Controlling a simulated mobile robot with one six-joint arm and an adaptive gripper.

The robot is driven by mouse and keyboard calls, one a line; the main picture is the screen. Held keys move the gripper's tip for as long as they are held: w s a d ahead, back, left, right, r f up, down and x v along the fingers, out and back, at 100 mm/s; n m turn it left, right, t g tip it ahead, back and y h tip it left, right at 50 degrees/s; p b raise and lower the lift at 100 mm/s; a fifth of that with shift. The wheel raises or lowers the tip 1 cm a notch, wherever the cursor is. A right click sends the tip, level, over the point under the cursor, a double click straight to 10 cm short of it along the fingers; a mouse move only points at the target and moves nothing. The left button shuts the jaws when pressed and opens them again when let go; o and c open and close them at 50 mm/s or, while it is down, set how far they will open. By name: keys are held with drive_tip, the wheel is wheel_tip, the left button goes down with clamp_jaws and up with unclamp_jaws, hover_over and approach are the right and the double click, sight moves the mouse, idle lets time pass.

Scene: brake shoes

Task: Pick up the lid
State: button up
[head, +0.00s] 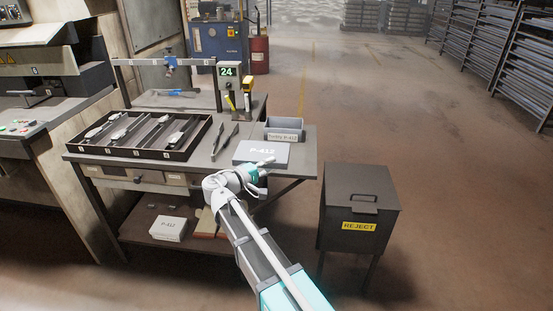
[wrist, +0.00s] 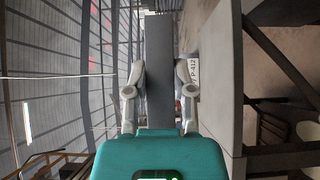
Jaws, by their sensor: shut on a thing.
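There the lid appears as a plain grey slab, apart from the bench top. My gripper hides a part of its near edge.
A grey bin (head: 284,125) with a label stands just behind the lid. A black divided tray (head: 140,153) with metal parts lies on the bench (head: 208,162) at left. A white P-412 box (head: 169,229) is on the lower shelf. The reject bin (head: 340,235) stands at right.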

drive_tip(key=s, duration=0.1)
drive_tip(key=s+a+r+p, duration=0.1)
drive_tip(key=s, duration=0.1)
drive_tip(key=s+a+r, duration=0.1)
drive_tip(key=shift+s+a+r+p, duration=0.1)
drive_tip(key=shift+s+a+p, duration=0.1)
drive_tip(key=shift+s+p, duration=0.1)
idle(0.6)
